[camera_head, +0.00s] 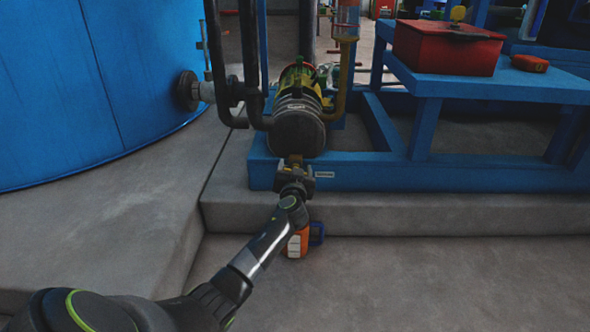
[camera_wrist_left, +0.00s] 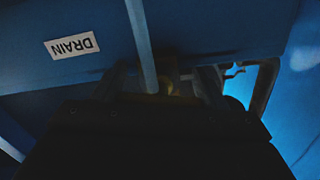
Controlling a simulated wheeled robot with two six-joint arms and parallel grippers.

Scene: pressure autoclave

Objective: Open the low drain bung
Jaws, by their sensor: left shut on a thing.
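The low drain bung (camera_wrist_left: 168,84) shows as a dim brass-coloured piece between my left fingers in the left wrist view. In the head view a brownish piece (camera_head: 295,160) stands up at the fingertips, below the round dark end of the pump; I cannot tell if it is part of the bung. My left gripper (camera_head: 295,174) reaches the front of the blue frame and is shut on the bung. In the left wrist view the gripper (camera_wrist_left: 164,88) is dark and hides much of the bung. A white DRAIN label (camera_wrist_left: 72,46) appears upside down beside it. My right gripper is out of view.
The blue frame (camera_head: 420,176) sits on a concrete step (camera_head: 420,213). A dark pump (camera_head: 298,130) and pipes stand just above the gripper. A blue tank (camera_head: 90,80) fills the left. The floor at right is clear.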

